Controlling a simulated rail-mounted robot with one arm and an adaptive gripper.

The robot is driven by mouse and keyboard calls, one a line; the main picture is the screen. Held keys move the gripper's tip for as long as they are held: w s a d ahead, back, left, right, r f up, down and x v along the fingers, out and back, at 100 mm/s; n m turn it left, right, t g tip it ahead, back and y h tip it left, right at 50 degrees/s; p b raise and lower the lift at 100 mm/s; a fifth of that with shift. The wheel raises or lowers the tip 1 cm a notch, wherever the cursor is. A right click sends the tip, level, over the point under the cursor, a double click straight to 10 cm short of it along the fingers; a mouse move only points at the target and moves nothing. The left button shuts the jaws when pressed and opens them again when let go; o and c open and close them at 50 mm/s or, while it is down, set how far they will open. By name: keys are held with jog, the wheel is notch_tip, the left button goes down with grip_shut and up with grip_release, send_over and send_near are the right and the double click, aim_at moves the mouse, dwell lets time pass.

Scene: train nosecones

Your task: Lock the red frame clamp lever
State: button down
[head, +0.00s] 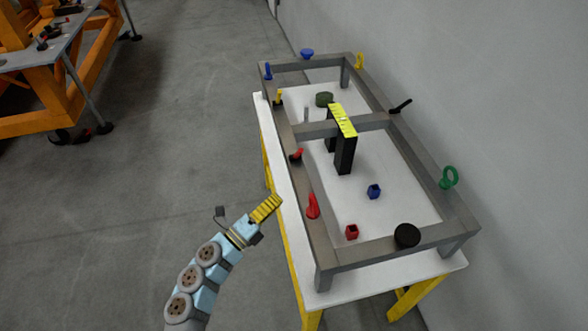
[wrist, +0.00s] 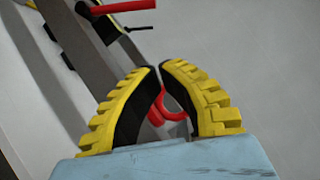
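A red lever with a dark base (head: 296,156) sits on the left rail of the grey frame (head: 345,250). A red lever also shows at the top of the wrist view (wrist: 125,6), beyond my fingers. A red loop-shaped handle (head: 312,207) stands on the same rail, nearer the front. A red ring (wrist: 176,104) shows in the wrist view behind and between my fingers. My gripper (head: 272,203) is left of the rail, apart from both red parts. In the wrist view its yellow fingers (wrist: 160,68) nearly meet at the tips, with nothing visible held.
The frame stands on a white table (head: 270,135) with yellow legs. A black block with a yellow top (head: 344,150), a red block (head: 351,232), a blue block (head: 374,191) and a black knob (head: 407,235) are around it. Open floor lies left; a wall stands right.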

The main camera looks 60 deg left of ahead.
aim_at(298, 154)
jog(key=x, duration=0.7)
jog(key=p+x, duration=0.1)
jog(key=x, duration=0.2)
jog(key=shift+w+a+r, duration=0.2)
jog(key=shift+a+r, duration=0.1)
jog(key=shift+a, duration=0.15)
jog(key=shift+w+a+r, duration=0.25)
jog(key=shift+a, duration=0.35)
jog(key=shift+w+a+r, duration=0.2)
jog(key=shift+a, duration=0.45)
jog(key=shift+p, duration=0.3)
jog(key=shift+r, duration=0.15)
jog(key=shift+w+r+p, duration=0.1)
jog(key=shift+r+p, duration=0.05)
jog(key=shift+p, duration=0.25)
jog(key=shift+a+n+p, duration=0.15)
jog(key=shift+n+p, duration=0.15)
jog(key=shift+r, duration=0.1)
